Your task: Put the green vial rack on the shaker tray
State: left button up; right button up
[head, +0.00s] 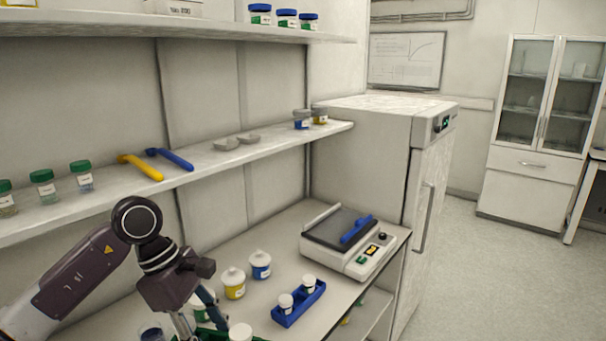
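My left gripper (197,325) is at the bottom of the head view, pointing down over the bench. Its fingertips are low in the picture, and whether they are open or shut on something is unclear. A green rack (210,334) shows only in part at the bottom edge, around and beneath the fingers; the rest is cut off. A white-capped vial (240,332) stands beside the fingers. The shaker (362,262) stands farther back on the bench, with a dark tray (328,228) on top. A blue bar lies on the tray's right side. My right gripper is not in view.
A blue rack (290,316) with two white-capped vials stands in front of the shaker. Yellow (234,290) and blue (260,270) jars stand left of it. A shelf (220,163) with small items overhangs the bench. A large white cabinet stands behind the shaker.

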pick_arm(q)
jog(key=s+a+f+m+g+y, duration=0.1)
jog(key=s+f+m+y, duration=0.1)
jog(key=s+m, duration=0.4)
jog(key=s+a+f+m+g+y, duration=0.2)
jog(key=s+m, duration=0.5)
jog(key=m, duration=0.3)
jog(key=shift+s+f+g+y, duration=0.15)
jog(key=shift+g+y, duration=0.15)
